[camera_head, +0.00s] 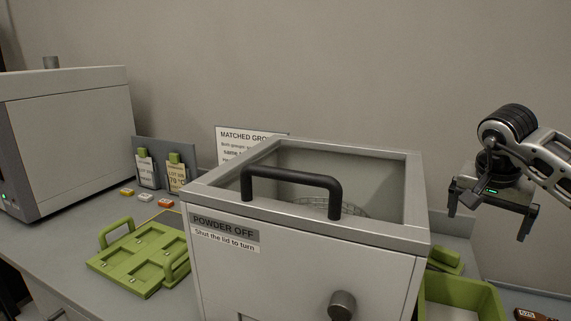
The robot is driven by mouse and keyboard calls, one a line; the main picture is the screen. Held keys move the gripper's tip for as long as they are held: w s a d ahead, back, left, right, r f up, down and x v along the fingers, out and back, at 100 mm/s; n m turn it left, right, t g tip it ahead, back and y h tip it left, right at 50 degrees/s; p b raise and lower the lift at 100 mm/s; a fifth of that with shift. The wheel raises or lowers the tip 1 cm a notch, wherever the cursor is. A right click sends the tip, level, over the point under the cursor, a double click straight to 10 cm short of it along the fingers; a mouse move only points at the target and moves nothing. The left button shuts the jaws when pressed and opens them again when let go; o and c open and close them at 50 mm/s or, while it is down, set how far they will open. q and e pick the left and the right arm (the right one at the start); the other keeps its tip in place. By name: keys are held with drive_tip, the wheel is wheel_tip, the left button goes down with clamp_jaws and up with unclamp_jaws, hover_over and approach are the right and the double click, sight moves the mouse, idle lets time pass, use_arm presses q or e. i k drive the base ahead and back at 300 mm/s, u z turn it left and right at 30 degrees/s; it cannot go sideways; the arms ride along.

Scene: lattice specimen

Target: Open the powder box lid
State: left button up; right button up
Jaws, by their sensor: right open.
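The powder box (300,265) is a grey cabinet in the middle of the head view, labelled "POWDER OFF" and "Shut the lid to turn". Its lid (388,232) is a grey frame around what looks like a clear window, and it lies flat on the box, shut. A black bar handle (290,178) stands on the lid's front edge. A round mesh thing shows inside, partly behind the handle. My right gripper (488,216) is open and empty, pointing down, to the right of the box and apart from the handle. My left gripper is out of view.
A dark knob (342,305) sticks out of the box front. A green tray with handles (140,262) lies left of the box. A green bin (462,292) stands at the right. A large grey machine (70,140) stands far left. The space above the lid is clear.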

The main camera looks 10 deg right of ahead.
sight(413, 237)
drive_tip(key=k, duration=1.2)
